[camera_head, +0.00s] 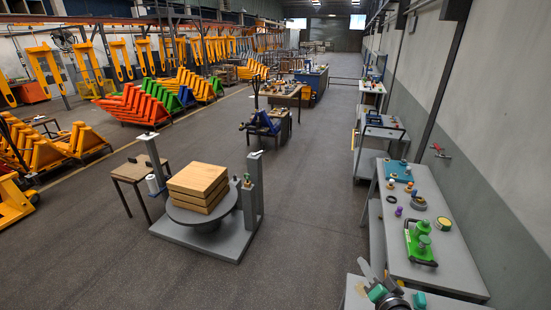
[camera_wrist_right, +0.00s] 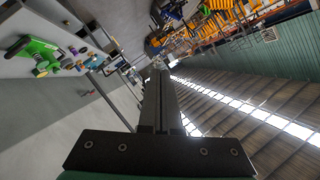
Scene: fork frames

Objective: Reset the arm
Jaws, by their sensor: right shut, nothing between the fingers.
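My right gripper (camera_head: 371,273) is at the bottom right of the head view, above the near end of the grey workbench, with only part of the arm in frame. In the right wrist view its dark fingers (camera_wrist_right: 160,78) lie together, shut, with nothing between them. The wrist view is steeply tilted, with the ceiling filling its right side. My left gripper is not in view.
A grey workbench (camera_head: 458,275) along the right wall carries a green tool (camera_head: 420,243) and several small items. A stack of wooden boards (camera_head: 198,182) rests on a round turntable (camera_head: 200,217) at centre left. The floor between them is clear.

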